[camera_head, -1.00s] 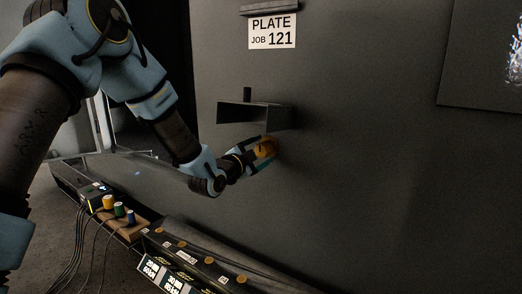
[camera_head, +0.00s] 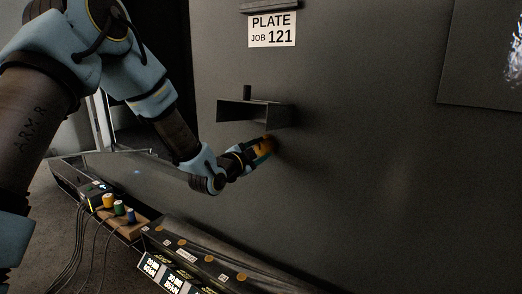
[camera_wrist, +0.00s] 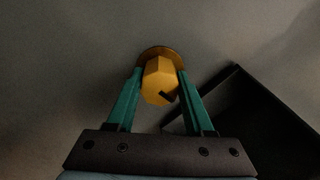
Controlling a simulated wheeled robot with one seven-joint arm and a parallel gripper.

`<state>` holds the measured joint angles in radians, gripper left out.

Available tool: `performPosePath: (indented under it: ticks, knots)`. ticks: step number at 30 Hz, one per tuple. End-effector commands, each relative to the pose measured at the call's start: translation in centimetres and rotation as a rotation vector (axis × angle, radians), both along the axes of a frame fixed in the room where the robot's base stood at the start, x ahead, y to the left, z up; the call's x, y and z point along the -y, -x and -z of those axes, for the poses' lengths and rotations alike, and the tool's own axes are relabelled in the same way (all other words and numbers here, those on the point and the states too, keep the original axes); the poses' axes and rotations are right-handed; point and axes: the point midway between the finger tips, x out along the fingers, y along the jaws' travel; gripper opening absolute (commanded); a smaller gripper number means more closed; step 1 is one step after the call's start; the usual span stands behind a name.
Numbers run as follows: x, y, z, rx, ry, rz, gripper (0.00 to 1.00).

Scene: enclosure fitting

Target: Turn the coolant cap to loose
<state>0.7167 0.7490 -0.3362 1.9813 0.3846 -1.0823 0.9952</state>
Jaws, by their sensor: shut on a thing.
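The coolant cap (camera_wrist: 158,78) is a yellow faceted knob with a dark mark on its face, on a round brownish base against the grey wall. My gripper (camera_wrist: 160,86) has its two green fingers shut on the cap, one on each side, in the wrist view. In the head view the cap (camera_head: 264,147) shows as an orange patch, partly hidden by my gripper (camera_head: 262,150), just below the dark bracket.
A dark bracket (camera_head: 250,113) juts from the wall just above the cap; in the wrist view a dark box shape (camera_wrist: 250,115) lies close to the right finger. A sign (camera_head: 272,31) reads PLATE JOB 121. A bench (camera_head: 205,262) with labelled boxes runs below.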

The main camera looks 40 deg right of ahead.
Motion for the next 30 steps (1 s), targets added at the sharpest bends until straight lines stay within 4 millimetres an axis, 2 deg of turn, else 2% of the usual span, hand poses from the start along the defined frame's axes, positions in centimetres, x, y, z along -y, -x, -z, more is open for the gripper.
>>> performPosePath:
  ticks: [8,14,30]
  knots:
    - [-0.03,0.01,0.14,-0.022,0.006,0.0,0.0]
    - [-0.05,-0.03,0.29,-0.108,0.028,-0.001,0.0]
    - [-0.05,0.06,0.37,-0.576,0.151,-0.001,0.0]
